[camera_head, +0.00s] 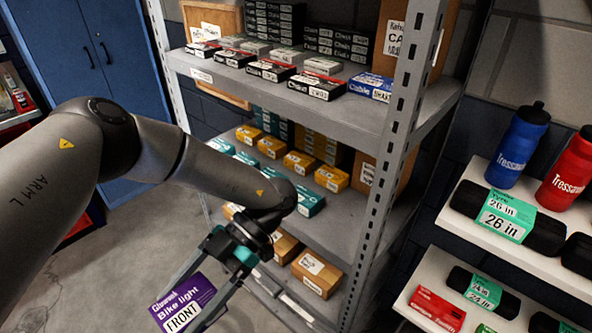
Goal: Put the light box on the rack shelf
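The light box (182,304) is purple, with a white label reading "Bike light FRONT". It is at the bottom left of the head view, tilted, with its lower edge near the picture's edge. My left gripper (205,298) reaches down with one finger on each side of the box and is shut on it. The box is held in front of the grey metal rack, left of its lower levels. The rack's middle shelf (345,213) carries orange and teal boxes; its upper shelf (375,118) carries black, white, red and blue boxes. My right gripper is out of view.
Brown boxes (317,273) sit on the rack's lower level. A perforated upright (385,165) stands at the rack's front right corner. White wall shelves (455,220) at right hold bottles and tyre packs. A blue cabinet (85,60) is at back left. Concrete floor (130,240) is open at left.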

